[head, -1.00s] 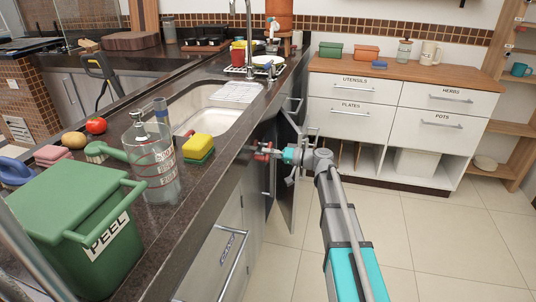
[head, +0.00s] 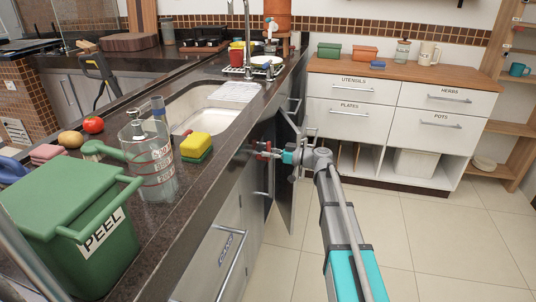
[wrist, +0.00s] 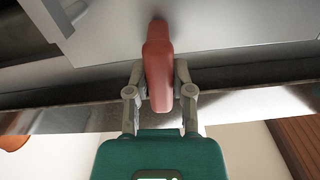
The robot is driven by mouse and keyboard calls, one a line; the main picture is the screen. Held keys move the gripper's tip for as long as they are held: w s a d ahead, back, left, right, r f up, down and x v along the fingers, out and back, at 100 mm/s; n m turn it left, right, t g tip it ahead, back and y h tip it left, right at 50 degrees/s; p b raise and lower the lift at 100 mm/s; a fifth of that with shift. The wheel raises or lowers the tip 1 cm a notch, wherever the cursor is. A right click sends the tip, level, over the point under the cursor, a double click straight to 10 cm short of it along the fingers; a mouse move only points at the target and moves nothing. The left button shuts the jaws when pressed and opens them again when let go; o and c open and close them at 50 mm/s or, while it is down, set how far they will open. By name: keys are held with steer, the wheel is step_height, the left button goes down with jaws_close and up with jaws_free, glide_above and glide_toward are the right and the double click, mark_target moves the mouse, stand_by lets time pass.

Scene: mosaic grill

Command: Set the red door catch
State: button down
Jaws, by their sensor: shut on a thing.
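The red door catch (wrist: 158,65) is an elongated red lever, upright in the wrist view, its far end against a grey panel. My gripper (wrist: 160,85) is shut on it, with one finger on each side. In the head view, my gripper (head: 276,156) is beside the cabinet front under the sink counter, and the red catch (head: 263,150) shows just left of it, small and partly hidden. A cabinet door (head: 286,180) stands open next to my gripper.
The dark counter edge (head: 220,165) runs along the left of my arm. White drawers (head: 440,97) stand behind. The tiled floor (head: 440,240) at right is clear.

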steer(key=shift+w+n, duration=0.15)
steer(key=shift+n, duration=0.35)
steer(key=shift+c, duration=2.4)
jaws_free()
steer(key=shift+d, duration=0.15)
steer(key=v, duration=1.1)
steer(key=shift+d, duration=0.35)
